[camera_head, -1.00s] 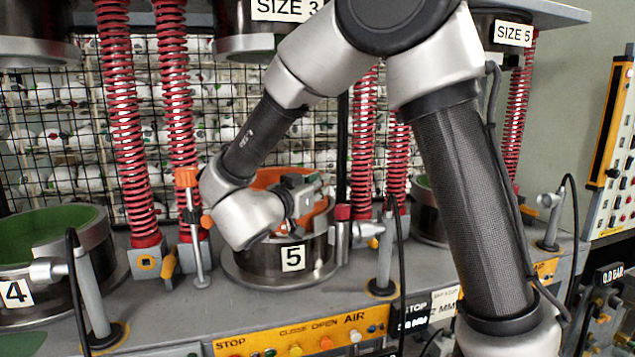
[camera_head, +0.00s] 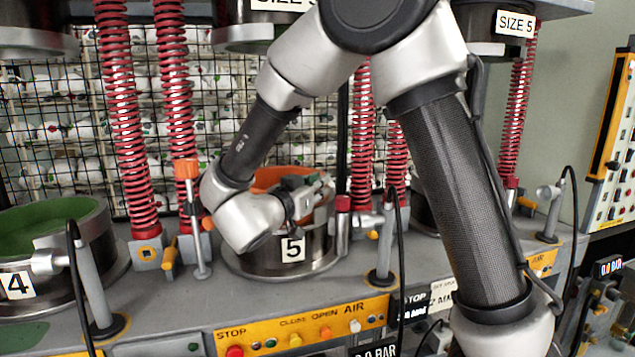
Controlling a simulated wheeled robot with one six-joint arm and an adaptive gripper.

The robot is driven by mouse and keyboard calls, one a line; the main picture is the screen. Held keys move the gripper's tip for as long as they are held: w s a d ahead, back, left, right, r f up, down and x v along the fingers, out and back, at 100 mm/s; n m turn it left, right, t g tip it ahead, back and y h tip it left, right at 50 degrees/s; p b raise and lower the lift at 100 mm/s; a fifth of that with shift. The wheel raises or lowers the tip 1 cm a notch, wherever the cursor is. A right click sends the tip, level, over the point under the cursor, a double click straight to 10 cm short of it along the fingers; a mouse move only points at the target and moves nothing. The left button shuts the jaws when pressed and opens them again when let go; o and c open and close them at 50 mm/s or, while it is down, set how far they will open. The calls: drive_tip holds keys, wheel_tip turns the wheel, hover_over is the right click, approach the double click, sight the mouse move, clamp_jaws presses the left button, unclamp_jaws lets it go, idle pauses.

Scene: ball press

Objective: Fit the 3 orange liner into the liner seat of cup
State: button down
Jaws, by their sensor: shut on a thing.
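The orange liner (camera_head: 270,178) shows as an orange curved wall inside the top of the metal cup (camera_head: 322,246) that bears the label 5. My gripper (camera_head: 305,198) is at the cup's mouth, shut on the liner. My wrist hides the left and front of the liner and part of the cup's rim. I cannot tell how deep the liner sits or whether it is level in the seat.
A cup with a green lining (camera_head: 45,225), labelled 4, stands at the left. Red springs (camera_head: 122,130) rise behind the cups. A clamp post (camera_head: 385,245) with a black hose stands right of cup 5. A yellow button panel (camera_head: 300,332) is in front.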

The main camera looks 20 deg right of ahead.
drive_tip(key=shift+f, duration=0.6)
drive_tip(key=c, duration=1.4)
unclamp_jaws()
drive_tip(key=shift+o, duration=0.2)
drive_tip(key=shift+f, duration=0.1)
drive_tip(key=shift+v, duration=3.6)
drive_tip(key=shift+s+a, duration=0.1)
drive_tip(key=shift+s, duration=0.1)
